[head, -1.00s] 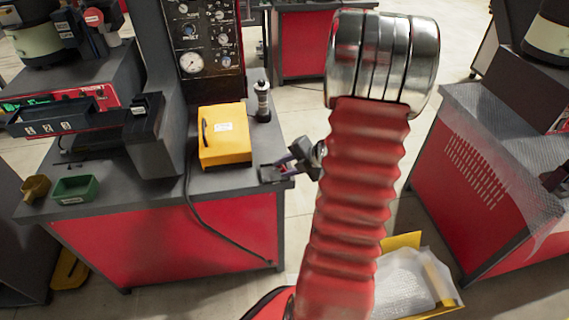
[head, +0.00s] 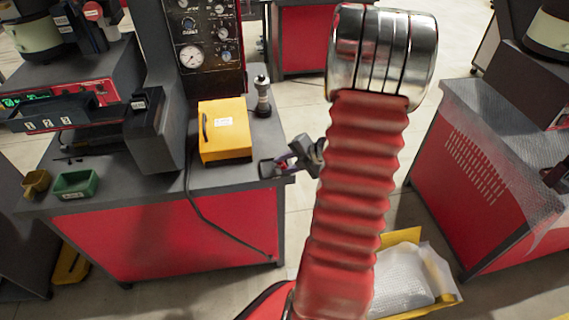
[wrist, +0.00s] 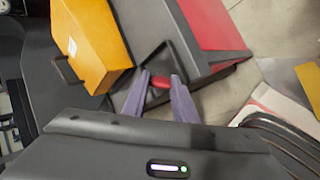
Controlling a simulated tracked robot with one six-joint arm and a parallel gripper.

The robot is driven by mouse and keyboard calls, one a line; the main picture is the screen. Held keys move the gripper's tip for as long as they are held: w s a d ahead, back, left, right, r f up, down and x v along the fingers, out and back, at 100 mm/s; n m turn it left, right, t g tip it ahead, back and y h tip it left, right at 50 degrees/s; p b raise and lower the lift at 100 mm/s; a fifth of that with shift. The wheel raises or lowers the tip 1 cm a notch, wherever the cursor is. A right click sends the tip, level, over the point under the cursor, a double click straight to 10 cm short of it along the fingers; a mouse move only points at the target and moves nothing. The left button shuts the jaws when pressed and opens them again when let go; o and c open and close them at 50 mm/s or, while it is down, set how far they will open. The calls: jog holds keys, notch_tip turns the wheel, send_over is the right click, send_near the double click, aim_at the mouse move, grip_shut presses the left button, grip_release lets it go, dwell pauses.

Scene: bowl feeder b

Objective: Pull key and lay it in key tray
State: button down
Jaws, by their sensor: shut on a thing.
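My gripper (head: 284,163) is at the right front corner of the near bench. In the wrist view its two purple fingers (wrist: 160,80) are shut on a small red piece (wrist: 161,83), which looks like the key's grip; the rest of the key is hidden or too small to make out. A dark shallow tray with a raised rim (head: 265,172), likely the key tray, sits at that bench corner. It also shows in the wrist view (wrist: 181,52), just beyond the fingertips. I cannot tell whether the held piece touches it.
A yellow box (head: 224,133) with a handle stands left of the tray. Behind it are a dark cylinder (head: 262,98) and a gauge panel (head: 205,45). A green bin (head: 76,184) lies at the bench's left. An open carton with bubble wrap (head: 405,282) is on the floor.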

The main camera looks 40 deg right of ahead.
jog(key=shift+s+f, duration=0.1)
jog(key=shift+f, duration=0.4)
jog(key=c, duration=1.4)
grip_release()
jog(key=shift+s+a+f, duration=0.1)
jog(key=shift+s, duration=0.05)
jog(key=shift+c, duration=0.2)
jog(key=shift+o, duration=0.2)
jog(key=shift+s+r, duration=0.2)
jog(key=shift+r, duration=0.15)
jog(key=shift+o, duration=0.2)
jog(key=v, duration=1.3)
jog(key=shift+w+d+r, duration=0.15)
jog(key=shift+d+r, duration=0.05)
jog(key=shift+d, duration=0.05)
